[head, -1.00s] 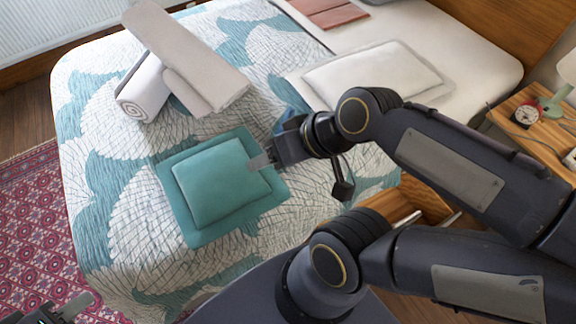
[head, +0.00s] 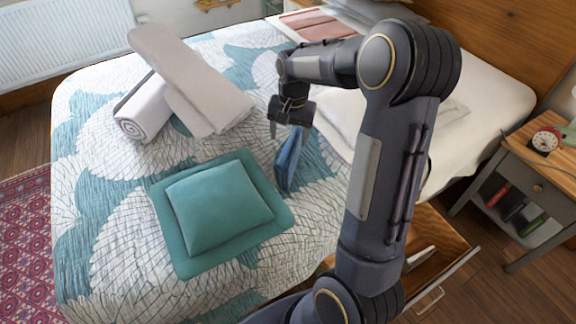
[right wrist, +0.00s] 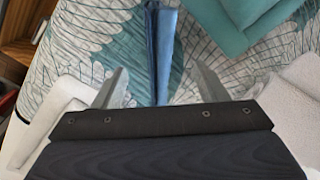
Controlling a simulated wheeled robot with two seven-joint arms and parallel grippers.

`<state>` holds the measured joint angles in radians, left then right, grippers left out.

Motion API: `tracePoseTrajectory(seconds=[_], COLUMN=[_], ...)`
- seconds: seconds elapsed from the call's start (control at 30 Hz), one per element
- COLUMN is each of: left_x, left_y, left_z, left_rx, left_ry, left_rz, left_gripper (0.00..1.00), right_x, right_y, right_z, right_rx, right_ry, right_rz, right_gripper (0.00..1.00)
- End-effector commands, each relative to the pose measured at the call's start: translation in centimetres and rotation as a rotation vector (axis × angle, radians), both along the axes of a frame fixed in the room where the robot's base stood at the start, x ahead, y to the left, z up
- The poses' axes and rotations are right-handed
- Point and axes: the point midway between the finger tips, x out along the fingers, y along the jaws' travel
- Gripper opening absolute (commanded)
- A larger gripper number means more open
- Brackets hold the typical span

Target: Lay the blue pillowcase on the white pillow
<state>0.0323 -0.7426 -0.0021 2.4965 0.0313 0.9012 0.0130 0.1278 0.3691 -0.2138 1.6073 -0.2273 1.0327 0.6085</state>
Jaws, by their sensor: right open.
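The blue pillowcase (head: 288,158) is a narrow folded piece on the patterned bedspread, right of the teal cushion. It also shows in the right wrist view (right wrist: 161,45), running away from between the fingers. My right gripper (head: 286,131) is open above the pillowcase's far end, and its fingers (right wrist: 160,88) stand apart on either side of it, with no grip on it visible. The white pillow (head: 338,112) lies behind and right of the pillowcase, largely hidden by my right arm. My left gripper is out of the head view.
Rolled and folded pale towels (head: 190,80) lie at the back left. A nightstand (head: 540,165) with a red clock stands at right, near an open wooden drawer (head: 435,245).

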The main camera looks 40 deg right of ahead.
Motion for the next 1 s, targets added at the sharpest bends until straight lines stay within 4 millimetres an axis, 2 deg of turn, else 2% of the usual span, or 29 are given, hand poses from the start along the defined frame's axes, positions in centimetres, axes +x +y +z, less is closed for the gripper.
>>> tracePoseTrajectory(seconds=[0.03,0.1,0.47,0.73,0.83,1.0], left_x=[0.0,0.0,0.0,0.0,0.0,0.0], left_y=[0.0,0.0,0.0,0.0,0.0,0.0], left_z=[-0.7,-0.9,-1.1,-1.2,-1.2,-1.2], left_rx=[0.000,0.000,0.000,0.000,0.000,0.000], left_ry=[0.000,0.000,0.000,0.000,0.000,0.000], left_rz=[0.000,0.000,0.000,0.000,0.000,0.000], left_gripper=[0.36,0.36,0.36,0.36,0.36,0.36], right_x=[0.7,1.4,1.9,1.9,2.0,2.0], right_y=[-0.5,-1.1,-1.5,-1.0,-1.0,-1.0], right_z=[-1.7,-2.8,-6.4,-10.2,-11.1,-11.4], right_rx=[-0.013,-0.030,-0.043,-0.042,-0.043,-0.043], right_ry=[0.023,0.042,0.060,0.060,0.058,0.055], right_rz=[-0.019,-0.041,-0.060,-0.061,-0.060,-0.059], right_gripper=[0.66,0.66,0.66,0.66,0.66,0.66])
